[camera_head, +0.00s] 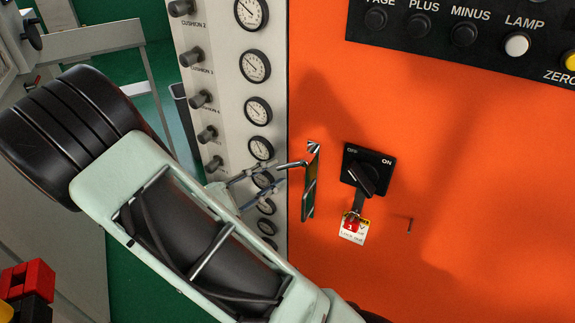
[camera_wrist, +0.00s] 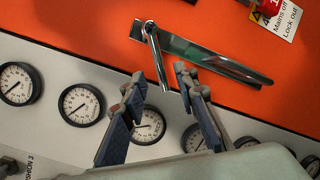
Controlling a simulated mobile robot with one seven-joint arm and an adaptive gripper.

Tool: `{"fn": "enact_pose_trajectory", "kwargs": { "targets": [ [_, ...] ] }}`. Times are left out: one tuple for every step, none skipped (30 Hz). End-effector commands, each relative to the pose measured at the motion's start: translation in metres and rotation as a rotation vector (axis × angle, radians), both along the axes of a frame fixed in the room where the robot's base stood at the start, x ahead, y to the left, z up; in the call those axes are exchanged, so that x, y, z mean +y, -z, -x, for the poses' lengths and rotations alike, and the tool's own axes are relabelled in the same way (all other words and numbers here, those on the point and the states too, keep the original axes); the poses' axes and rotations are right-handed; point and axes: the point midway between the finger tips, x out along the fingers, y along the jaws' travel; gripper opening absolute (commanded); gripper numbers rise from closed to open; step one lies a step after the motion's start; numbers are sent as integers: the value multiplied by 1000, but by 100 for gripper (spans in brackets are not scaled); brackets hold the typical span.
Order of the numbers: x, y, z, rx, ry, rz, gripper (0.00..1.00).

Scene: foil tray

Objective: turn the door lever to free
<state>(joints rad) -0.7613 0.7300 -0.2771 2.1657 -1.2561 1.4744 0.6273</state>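The chrome door lever (camera_head: 292,165) sticks out from a narrow metal plate (camera_head: 310,190) on the orange door. In the wrist view the lever (camera_wrist: 156,58) runs from its pivot at the plate's left end (camera_wrist: 215,60) down between my fingertips. My gripper (camera_head: 276,174) is open in front of the lever. In the wrist view one finger of my gripper (camera_wrist: 160,76) is on each side of the lever's free end, with gaps visible. I cannot tell whether either finger touches it.
Right of the lever is a black OFF/ON rotary switch (camera_head: 363,178) with a lockout tag (camera_head: 354,228) below. A pale panel with several gauges (camera_head: 254,66) and knobs is to the left. A black button panel (camera_head: 465,40) is above. The orange door is otherwise mostly bare.

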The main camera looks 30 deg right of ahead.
Motion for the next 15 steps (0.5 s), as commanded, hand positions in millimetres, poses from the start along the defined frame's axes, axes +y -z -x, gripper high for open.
{"fn": "enact_pose_trajectory", "kwargs": {
  "targets": [
    [-11,0,-2,0,4,-1,27],
    [-16,0,-4,0,4,0,27],
    [-22,0,-6,0,3,0,27],
    [-27,0,-7,1,4,0,27],
    [-32,0,-8,1,4,0,27],
    [-36,0,-10,1,3,0,27],
    [-39,0,-11,1,3,-1,27],
    [-42,0,-12,1,1,-1,27],
    [-46,0,-13,1,1,-1,27],
    [-48,0,-13,1,2,-1,27],
    [-49,0,-13,1,2,-1,27],
    [-51,0,-14,0,2,-1,27],
    [-52,0,-14,0,1,-2,27],
    [-52,0,-14,0,1,-2,27],
    [-52,0,-15,1,0,-2,27]
  ]
}}
